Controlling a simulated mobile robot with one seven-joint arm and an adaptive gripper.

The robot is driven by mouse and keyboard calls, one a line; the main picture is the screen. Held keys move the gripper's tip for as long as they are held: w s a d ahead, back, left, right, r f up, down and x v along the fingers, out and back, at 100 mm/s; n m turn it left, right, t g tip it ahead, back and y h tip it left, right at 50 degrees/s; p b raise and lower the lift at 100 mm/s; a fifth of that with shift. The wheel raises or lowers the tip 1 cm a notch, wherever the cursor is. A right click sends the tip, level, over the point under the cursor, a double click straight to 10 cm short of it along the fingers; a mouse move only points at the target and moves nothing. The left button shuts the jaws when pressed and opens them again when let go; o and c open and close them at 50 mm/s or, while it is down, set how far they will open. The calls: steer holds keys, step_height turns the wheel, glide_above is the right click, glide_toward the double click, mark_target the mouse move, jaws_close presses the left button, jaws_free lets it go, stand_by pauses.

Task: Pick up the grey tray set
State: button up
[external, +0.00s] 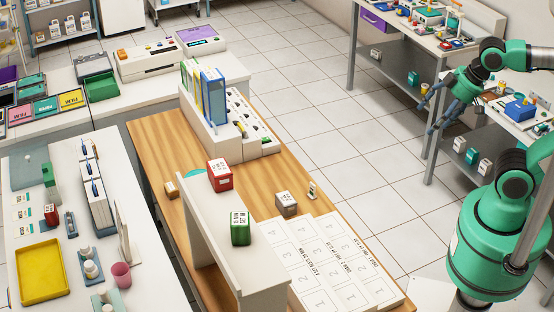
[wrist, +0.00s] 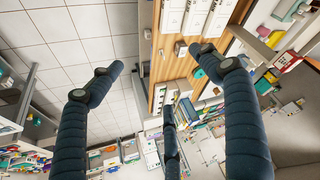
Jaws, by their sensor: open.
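A grey tray-like box (external: 93,65) sits on the white counter at the upper left in the external view, just behind a green one (external: 102,88). It looks like the grey tray set, but I cannot read a label on it. My gripper (external: 440,108) is at the upper right, far from it across the room. In the wrist view my gripper (wrist: 160,68) has its dark fingers spread apart with nothing between them. I cannot make out the grey tray set in the wrist view.
A wooden table (external: 152,150) with boxes and a white shelf (external: 196,200) stands between my arm and the left counters. A yellow tray (external: 40,246) lies at lower left. Cluttered benches (external: 400,62) stand near my gripper. Tiled floor (external: 330,110) is clear between the tables.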

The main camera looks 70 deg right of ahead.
stand_by(0.3)
steer(key=w+f+n+g+y+b, duration=0.1)
steer(key=w+f+n, duration=0.25)
steer(key=w, duration=0.85)
steer(key=w+f+n+g+y+b, duration=0.15)
steer(key=w+f, duration=0.35)
steer(key=w, duration=0.7)
steer(key=w+d+f+n+b, duration=0.1)
steer(key=w+f+n, duration=0.1)
steer(key=w+f, duration=0.7)
steer(key=w+d+f+n+b, duration=0.1)
steer(key=w+d+f+n, duration=0.1)
steer(key=w+f, duration=0.7)
step_height(320, 180, down, 5)
steer(key=shift+y, duration=0.35)
steer(key=shift+d, duration=0.1)
steer(key=b, duration=0.1)
glide_above(287, 198)
steer(key=s+d, duration=0.2)
steer(key=shift+w+a+f, duration=0.1)
steer(key=shift+f, duration=1.9)
steer(key=shift+w+a+f, duration=0.1)
steer(key=shift+f, duration=1.85)
